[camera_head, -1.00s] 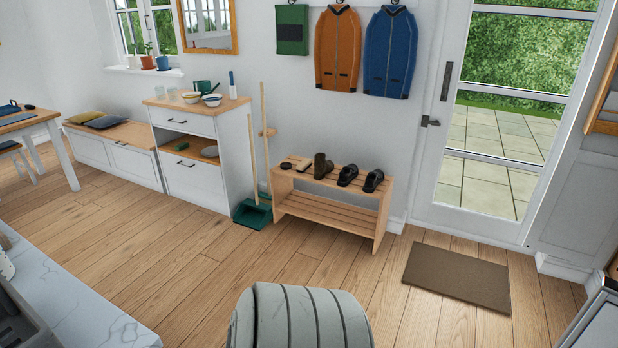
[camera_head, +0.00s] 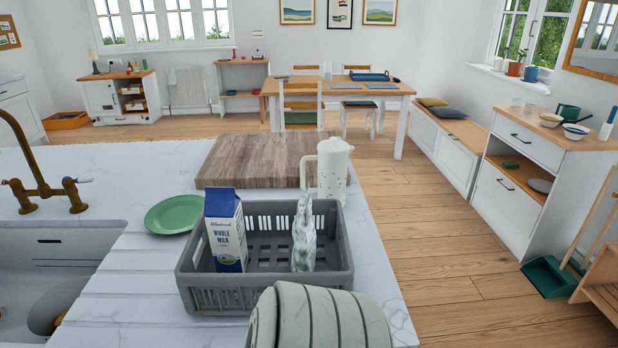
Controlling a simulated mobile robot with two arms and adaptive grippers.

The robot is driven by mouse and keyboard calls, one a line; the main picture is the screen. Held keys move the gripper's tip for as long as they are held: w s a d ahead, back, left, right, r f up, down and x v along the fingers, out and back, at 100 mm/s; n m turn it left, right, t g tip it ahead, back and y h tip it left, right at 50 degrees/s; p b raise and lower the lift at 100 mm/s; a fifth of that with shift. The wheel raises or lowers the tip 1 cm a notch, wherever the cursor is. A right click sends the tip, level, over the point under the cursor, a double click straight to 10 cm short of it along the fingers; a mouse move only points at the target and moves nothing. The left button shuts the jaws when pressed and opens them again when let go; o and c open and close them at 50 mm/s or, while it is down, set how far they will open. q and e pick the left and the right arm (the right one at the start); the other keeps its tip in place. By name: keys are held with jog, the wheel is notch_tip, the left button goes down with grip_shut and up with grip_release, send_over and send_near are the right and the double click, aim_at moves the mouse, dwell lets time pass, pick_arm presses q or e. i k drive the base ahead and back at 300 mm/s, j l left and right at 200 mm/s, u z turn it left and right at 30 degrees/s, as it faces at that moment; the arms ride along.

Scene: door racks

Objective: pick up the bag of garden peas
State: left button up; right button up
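No bag with readable garden peas lettering is in view. A slim pale white and green pack (camera_head: 304,238) stands upright in the right half of a grey plastic crate (camera_head: 198,302) on the marble counter. It is seen nearly edge-on, so I cannot tell whether it is the bag of peas. A blue and white whole milk carton (camera_head: 226,232) stands in the left part of the crate, apart from the pack.
A white jug (camera_head: 328,170) stands just behind the crate, near a wooden board (camera_head: 245,160). A green plate (camera_head: 174,214) lies to the left, beside the sink (camera_head: 50,265) and brass tap (camera_head: 45,190). Open wooden floor (camera_head: 440,235) lies right of the counter.

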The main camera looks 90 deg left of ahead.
aim_at(304, 234)
jog(key=u, duration=2.75)
jog(key=j+z, duration=0.1)
jog(key=j, duration=0.45)
jog(key=k, duration=0.05)
